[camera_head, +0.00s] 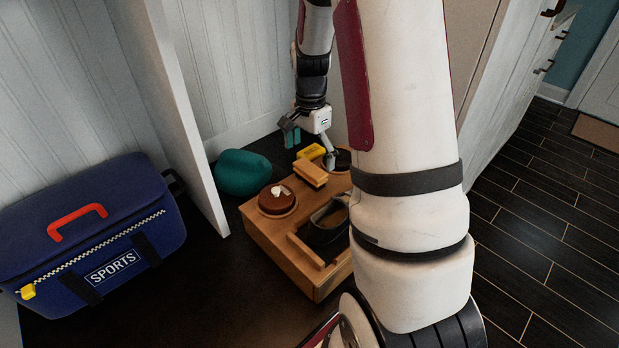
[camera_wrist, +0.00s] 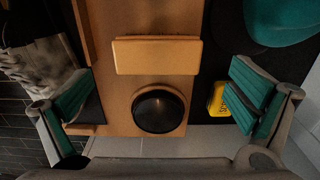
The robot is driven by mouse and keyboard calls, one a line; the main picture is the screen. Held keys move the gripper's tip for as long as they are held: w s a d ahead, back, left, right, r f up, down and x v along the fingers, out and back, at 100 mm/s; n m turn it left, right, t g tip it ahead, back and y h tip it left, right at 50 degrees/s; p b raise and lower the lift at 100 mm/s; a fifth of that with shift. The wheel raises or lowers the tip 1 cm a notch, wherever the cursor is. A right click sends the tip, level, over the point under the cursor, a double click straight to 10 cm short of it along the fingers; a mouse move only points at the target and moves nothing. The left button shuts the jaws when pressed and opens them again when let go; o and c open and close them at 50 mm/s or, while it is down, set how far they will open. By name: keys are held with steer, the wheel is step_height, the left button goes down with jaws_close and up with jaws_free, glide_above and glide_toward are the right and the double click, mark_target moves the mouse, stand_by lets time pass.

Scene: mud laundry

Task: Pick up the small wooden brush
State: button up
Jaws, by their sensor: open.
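The small wooden brush (camera_head: 311,173) appears as a light wooden block lying on a wooden box (camera_head: 257,237) on the floor. In the wrist view the brush (camera_wrist: 157,55) lies crosswise, above the middle of the picture, with its smooth wooden back showing; its bristles are hidden there. My gripper (camera_head: 310,146) hangs over the far end of the box, apart from the brush. In the wrist view its teal-padded fingers (camera_wrist: 162,92) are spread wide with nothing held between them. The brush lies a little beyond the fingertips in that view.
A dark round tin (camera_wrist: 158,110) sits close to the brush. A yellow item (camera_wrist: 216,98) lies near one finger. A brown round tin (camera_head: 277,200), a dark container (camera_head: 326,224) and a teal rounded object (camera_head: 243,172) are nearby. A blue sports bag (camera_head: 95,235) stands left.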

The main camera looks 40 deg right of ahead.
mark_target(310, 168)
steer(key=f+b, duration=0.1)
steer(key=f, duration=0.1)
steer(key=f+b, duration=0.1)
steer(key=f, duration=0.2)
steer(key=shift+s+a+f+b, duration=0.15)
steer(key=shift+a+f+b, duration=0.05)
steer(key=shift+f+b, duration=0.1)
steer(key=shift+r, duration=0.1)
steer(key=c, duration=1.3)
step_height(310, 168, up, 10)
steer(key=p, duration=0.3)
steer(key=shift+p, duration=0.4)
